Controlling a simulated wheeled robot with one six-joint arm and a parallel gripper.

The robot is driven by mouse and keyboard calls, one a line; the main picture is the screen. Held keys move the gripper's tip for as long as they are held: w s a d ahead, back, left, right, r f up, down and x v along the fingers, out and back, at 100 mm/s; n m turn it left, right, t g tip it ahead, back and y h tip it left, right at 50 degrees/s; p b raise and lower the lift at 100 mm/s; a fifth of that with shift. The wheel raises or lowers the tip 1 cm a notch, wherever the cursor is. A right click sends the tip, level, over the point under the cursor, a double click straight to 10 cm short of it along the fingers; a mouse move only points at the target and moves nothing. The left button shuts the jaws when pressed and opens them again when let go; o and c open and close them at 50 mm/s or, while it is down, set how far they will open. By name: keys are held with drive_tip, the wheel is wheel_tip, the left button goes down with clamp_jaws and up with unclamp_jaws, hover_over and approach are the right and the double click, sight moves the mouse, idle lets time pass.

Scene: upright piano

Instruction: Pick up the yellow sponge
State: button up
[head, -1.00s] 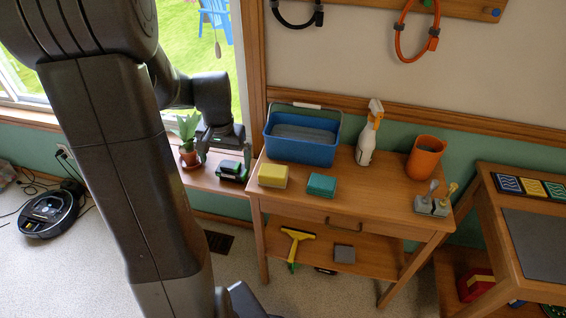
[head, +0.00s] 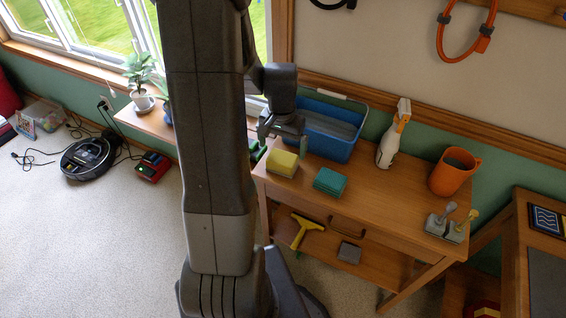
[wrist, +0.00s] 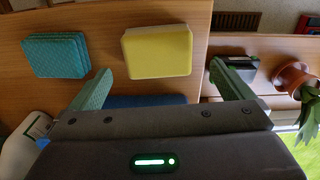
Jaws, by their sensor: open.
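The yellow sponge (head: 282,163), a block with a paler base, lies on the left end of the wooden table top (head: 370,195). In the wrist view the yellow sponge (wrist: 158,50) sits ahead of the jaws, roughly centred between them. My gripper (head: 280,150) is near the sponge's back side in the head view, apart from it as far as I can tell. In the wrist view my gripper (wrist: 160,72) has its two green-grey fingers spread wide with nothing between them. How high it stands above the table is hard to judge.
A teal sponge (head: 330,181) lies right of the yellow one. A blue bin (head: 325,140) stands close behind. A spray bottle (head: 392,138) and orange pitcher (head: 453,175) stand farther right. A potted plant (wrist: 292,80) is right of the jaws in the wrist view.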

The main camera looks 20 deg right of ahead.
sight(283, 156)
drive_tip(key=shift+d+f, duration=0.15)
drive_tip(key=shift+f, duration=2.75)
drive_tip(key=shift+c, duration=0.2)
drive_tip(key=c, duration=0.9)
